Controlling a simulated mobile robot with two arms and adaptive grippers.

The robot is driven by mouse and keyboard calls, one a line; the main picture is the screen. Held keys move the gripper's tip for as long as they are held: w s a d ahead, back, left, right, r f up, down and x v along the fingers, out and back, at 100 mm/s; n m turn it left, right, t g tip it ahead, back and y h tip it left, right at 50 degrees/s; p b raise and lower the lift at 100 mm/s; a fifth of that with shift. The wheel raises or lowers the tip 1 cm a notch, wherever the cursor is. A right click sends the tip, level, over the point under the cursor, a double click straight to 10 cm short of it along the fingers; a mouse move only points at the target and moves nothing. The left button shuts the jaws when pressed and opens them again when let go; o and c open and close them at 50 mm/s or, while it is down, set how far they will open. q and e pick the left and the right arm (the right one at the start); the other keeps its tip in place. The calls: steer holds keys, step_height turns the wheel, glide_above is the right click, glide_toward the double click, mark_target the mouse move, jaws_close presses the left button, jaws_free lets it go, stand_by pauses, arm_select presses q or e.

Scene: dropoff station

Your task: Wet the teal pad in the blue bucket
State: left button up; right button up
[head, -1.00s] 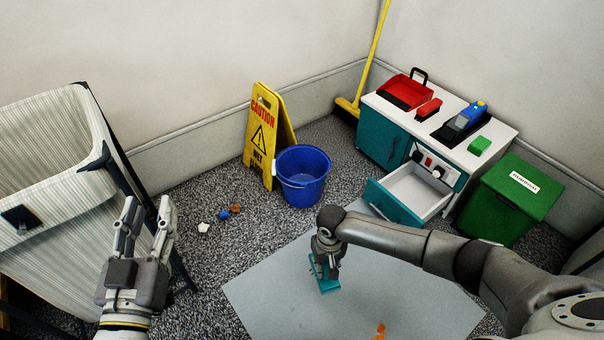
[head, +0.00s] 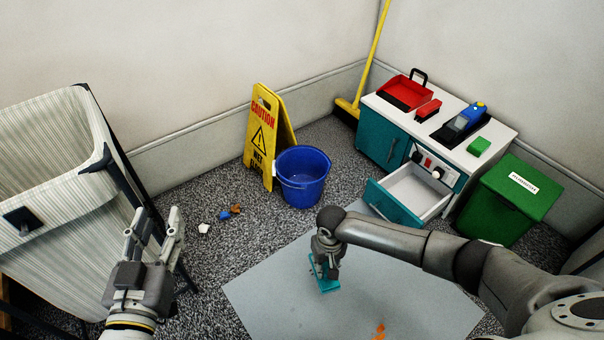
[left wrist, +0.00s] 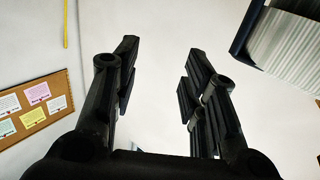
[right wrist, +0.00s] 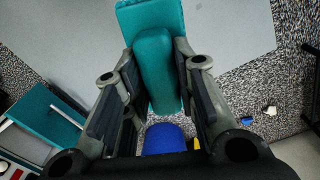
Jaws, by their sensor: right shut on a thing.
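The teal pad (head: 328,286) is in my right gripper (head: 325,260), low over the grey mat (head: 270,290). I cannot tell whether it touches the mat. In the right wrist view the pad (right wrist: 157,70) shows as a flat plate with a raised grip, and my right fingers (right wrist: 155,75) close on that grip from both sides. The blue bucket (head: 302,180) stands upright on the floor behind and left of the pad, apart from it. Part of the bucket (right wrist: 166,139) also shows in the right wrist view. My left gripper (head: 155,222) is open and empty beside the laundry-like cart.
A yellow caution sign (head: 262,140) stands close behind the bucket. Small litter (head: 224,215) lies on the carpet. A cabinet with an open drawer (head: 405,200) and a green bin (head: 508,200) stand at right. The striped cart (head: 60,180) is at left. An orange mark (head: 379,331) is on the mat.

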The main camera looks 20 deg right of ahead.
mark_target(325, 264)
steer(key=shift+r+p, duration=1)
steer(key=shift+p, duration=0.15)
steer(key=shift+r, duration=0.2)
arm_select(q)
steer(key=s+a+f+g+y+p, duration=0.1)
steer(key=s+a+f+g, duration=0.2)
steer(key=s+f+g, duration=0.3)
steer(key=s+a+f+g+y+p, duration=0.1)
steer(key=s+a+f+g+y, duration=0.1)
steer(key=s+f+g, duration=0.4)
steer(key=shift+s+a+f+n, duration=0.45)
steer(key=shift+s+f, duration=0.45)
steer(key=shift+f, duration=0.7)
arm_select(e)
steer(key=shift+r, duration=0.6)
